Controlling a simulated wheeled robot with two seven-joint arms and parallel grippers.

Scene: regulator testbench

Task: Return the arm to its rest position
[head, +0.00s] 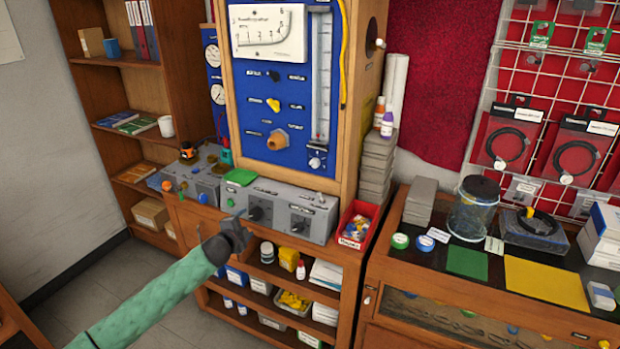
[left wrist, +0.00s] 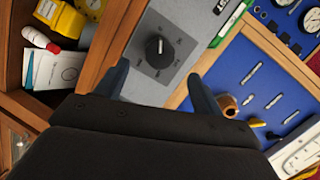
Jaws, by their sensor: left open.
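My left gripper (head: 238,234) is at the end of the green-sleeved arm, in front of the grey control box of the regulator testbench in the head view. In the left wrist view its two dark fingers (left wrist: 160,84) are spread apart with nothing between them. Beyond them is a black knob (left wrist: 158,46) on the grey box face; the fingers look apart from it. In the head view the grey control box (head: 283,213) stands below the blue panel (head: 280,95). My right gripper is in neither view.
Below the box is an open shelf with a white bottle (head: 267,252), a yellow container (head: 289,259) and bins. A red bin (head: 358,224) stands to the right of the box. A display counter with a glass jar (head: 473,208) is further right. Floor (head: 105,290) shows at left.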

